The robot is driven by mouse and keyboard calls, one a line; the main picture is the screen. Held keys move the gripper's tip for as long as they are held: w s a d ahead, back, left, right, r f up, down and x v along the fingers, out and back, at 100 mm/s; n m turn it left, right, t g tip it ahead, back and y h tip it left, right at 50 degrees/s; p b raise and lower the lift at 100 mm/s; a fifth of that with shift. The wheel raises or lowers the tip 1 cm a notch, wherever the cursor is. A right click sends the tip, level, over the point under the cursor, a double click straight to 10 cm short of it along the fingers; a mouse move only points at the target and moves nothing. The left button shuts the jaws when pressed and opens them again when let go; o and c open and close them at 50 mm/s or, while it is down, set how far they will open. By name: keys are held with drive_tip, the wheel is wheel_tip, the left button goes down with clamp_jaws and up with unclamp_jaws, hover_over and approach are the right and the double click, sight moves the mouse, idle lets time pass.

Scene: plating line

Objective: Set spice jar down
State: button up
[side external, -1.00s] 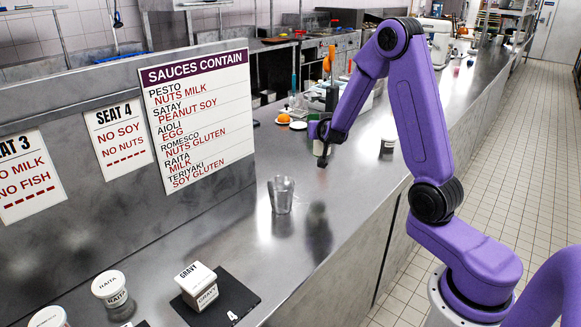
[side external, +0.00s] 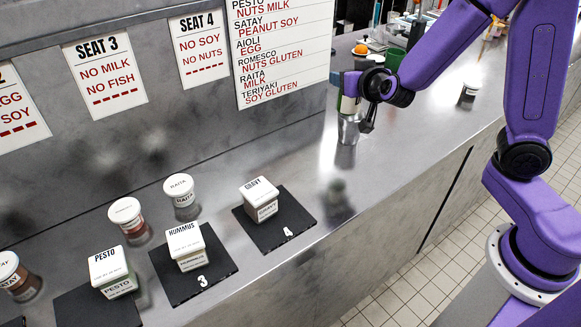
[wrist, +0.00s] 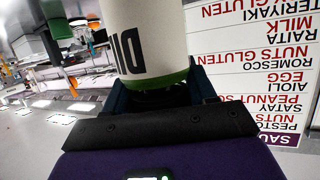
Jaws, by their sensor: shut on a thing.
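The spice jar (wrist: 147,45) is a white cylinder with a green band at its near end and large dark letters, only partly in view. It fills the upper middle of the wrist view, between my gripper's fingers. In the side view my gripper (side external: 362,112) is shut on the jar (side external: 349,104), which shows white and green, partly hidden by the gripper. The jar appears above the steel counter (side external: 300,165); a dark reflection shows on the counter below and in front.
Black mats (side external: 290,235) at the front hold white boxes labelled gravy (side external: 262,200), hummus (side external: 186,245) and pesto (side external: 110,270). A raita jar (side external: 181,195) stands near the wall. Middle counter is clear.

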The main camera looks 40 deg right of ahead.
drive_tip(key=s+a+n+y, duration=0.4)
drive_tip(key=s+a+y, duration=0.1)
drive_tip(key=s+a, duration=0.65)
drive_tip(key=shift+t, duration=0.3)
drive_tip(key=shift+w+a+f, duration=0.7)
drive_tip(key=shift+w+f, duration=1.3)
drive_tip(key=shift+w, duration=0.35)
drive_tip(key=shift+w+a+f, duration=0.75)
drive_tip(key=shift+w+f, duration=1.3)
drive_tip(key=shift+w, duration=0.35)
drive_tip(key=shift+w+a+f, duration=0.7)
drive_tip(key=shift+w+f, duration=1.3)
drive_tip(key=shift+w, duration=0.35)
drive_tip(key=shift+f, duration=0.15)
drive_tip(key=o, duration=1.2)
